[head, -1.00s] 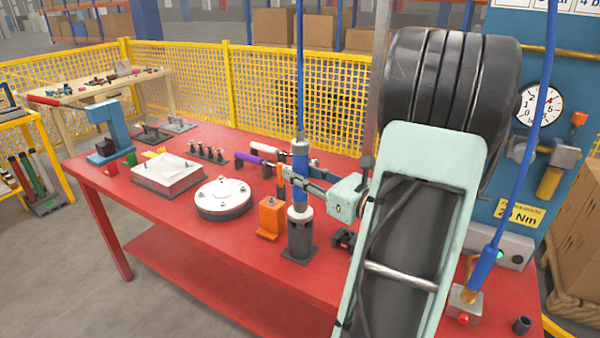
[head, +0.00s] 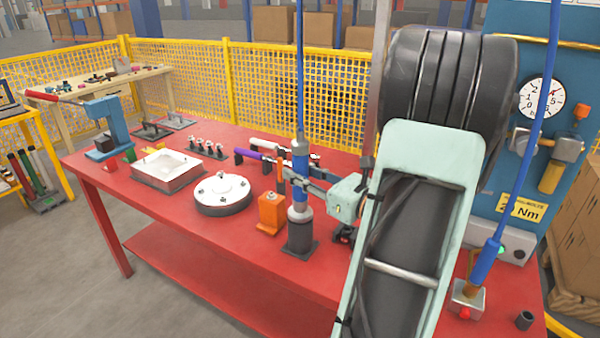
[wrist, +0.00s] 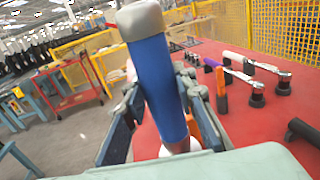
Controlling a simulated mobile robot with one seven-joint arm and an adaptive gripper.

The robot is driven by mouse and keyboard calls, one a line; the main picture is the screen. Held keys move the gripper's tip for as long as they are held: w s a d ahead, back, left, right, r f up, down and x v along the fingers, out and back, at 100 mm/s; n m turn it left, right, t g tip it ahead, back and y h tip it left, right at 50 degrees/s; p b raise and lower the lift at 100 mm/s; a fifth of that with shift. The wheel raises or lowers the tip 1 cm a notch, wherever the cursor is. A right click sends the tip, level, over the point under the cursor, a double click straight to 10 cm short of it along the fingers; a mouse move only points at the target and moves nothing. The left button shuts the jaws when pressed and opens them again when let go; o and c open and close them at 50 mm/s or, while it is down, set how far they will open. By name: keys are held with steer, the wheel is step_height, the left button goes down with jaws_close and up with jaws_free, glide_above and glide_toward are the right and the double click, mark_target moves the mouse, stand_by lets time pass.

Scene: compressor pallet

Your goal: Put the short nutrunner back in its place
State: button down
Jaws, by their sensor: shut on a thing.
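A blue nutrunner (head: 300,160) with a grey lower body hangs upright on a blue hose. My gripper (head: 300,182) is shut around its blue barrel. The lower end stands at the dark round holder (head: 300,236) on the red bench. I cannot tell whether it is fully seated. In the wrist view the blue barrel (wrist: 157,85), with a grey cap on top, fills the space between my fingers (wrist: 160,112) and hides its own lower end.
An orange block (head: 270,210) stands just left of the holder. A round white flange (head: 222,190) and a square white-topped part (head: 168,168) lie further left. Torque wrenches (head: 262,157) lie behind. A blue gauge panel (head: 500,180) rises at the right. The bench front is clear.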

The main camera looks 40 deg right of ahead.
steer(key=shift+f, duration=0.1)
steer(key=c, duration=1.5)
jaws_free()
steer(key=shift+c, duration=0.2)
steer(key=shift+o, duration=0.2)
steer(key=shift+f, duration=0.2)
steer(key=s+d, duration=0.2)
steer(key=s, duration=1)
steer(key=shift+r, duration=0.15)
